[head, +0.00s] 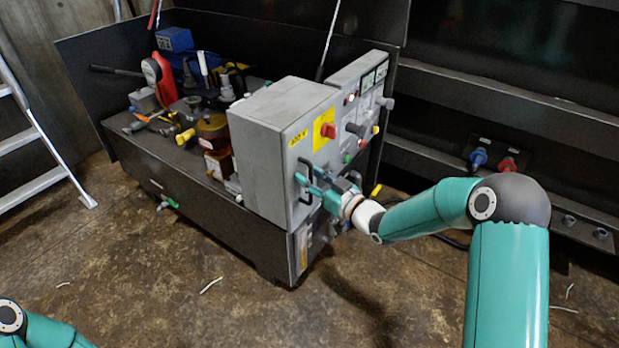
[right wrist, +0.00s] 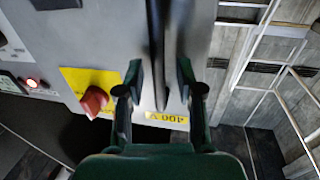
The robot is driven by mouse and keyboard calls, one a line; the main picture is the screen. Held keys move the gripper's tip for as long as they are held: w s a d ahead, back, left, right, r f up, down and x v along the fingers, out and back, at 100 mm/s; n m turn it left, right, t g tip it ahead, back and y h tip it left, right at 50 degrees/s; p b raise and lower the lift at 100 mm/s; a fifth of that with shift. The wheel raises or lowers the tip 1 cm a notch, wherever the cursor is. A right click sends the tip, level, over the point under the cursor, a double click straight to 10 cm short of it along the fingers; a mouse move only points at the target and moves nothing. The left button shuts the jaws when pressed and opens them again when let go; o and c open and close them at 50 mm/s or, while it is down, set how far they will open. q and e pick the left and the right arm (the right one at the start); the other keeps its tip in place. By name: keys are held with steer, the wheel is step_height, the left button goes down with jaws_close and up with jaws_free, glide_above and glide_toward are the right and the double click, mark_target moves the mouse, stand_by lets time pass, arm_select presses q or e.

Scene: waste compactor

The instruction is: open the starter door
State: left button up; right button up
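The starter door is the front face (head: 311,157) of a grey cabinet (head: 265,150); it looks closed. It carries a yellow 400 V label (right wrist: 168,117), a red rotary switch on a yellow plate (head: 327,131) and a black bar handle (head: 304,168). My right gripper (head: 314,186) is at this handle. In the right wrist view its fingers (right wrist: 158,75) are apart, with the handle (right wrist: 160,35) between them and a gap on each side. Whether a finger touches the handle is unclear. My left gripper is out of view; only part of that arm shows at lower left.
A panel with knobs and lamps (head: 359,105) adjoins the cabinet at right. Tools, bottles and a red item (head: 165,85) crowd the dark bench (head: 185,185) behind. A ladder (head: 35,135) stands at left. Blue and red connectors (head: 478,157) are at right. The floor in front is mostly clear.

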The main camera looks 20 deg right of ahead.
jaws_close()
